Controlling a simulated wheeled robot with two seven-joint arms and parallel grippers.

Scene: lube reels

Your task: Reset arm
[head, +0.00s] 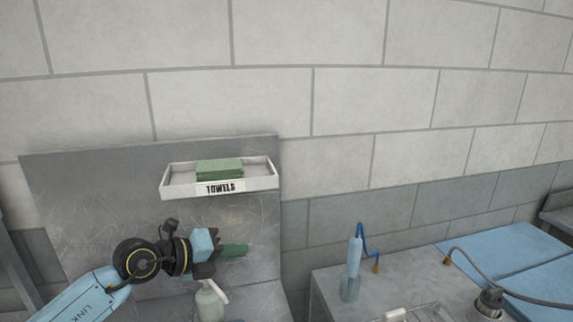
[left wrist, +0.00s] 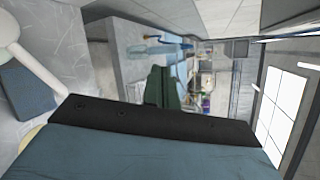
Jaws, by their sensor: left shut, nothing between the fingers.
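My left gripper (head: 236,251) reaches in from the lower left in the head view, in front of the scratched grey metal panel. Its dark green fingers are shut with nothing between them. In the left wrist view the closed fingers (left wrist: 164,90) show near the middle, apart from any object. The gripper is below the white TOWELS tray and just above a pump bottle. My right gripper is not in view.
The white TOWELS tray (head: 220,188) holds folded green towels (head: 219,169). A pale bottle with a white nozzle (head: 209,303) stands below the gripper. A blue tool with a hose (head: 353,260) stands on the grey bench at right, near blue mats (head: 500,250).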

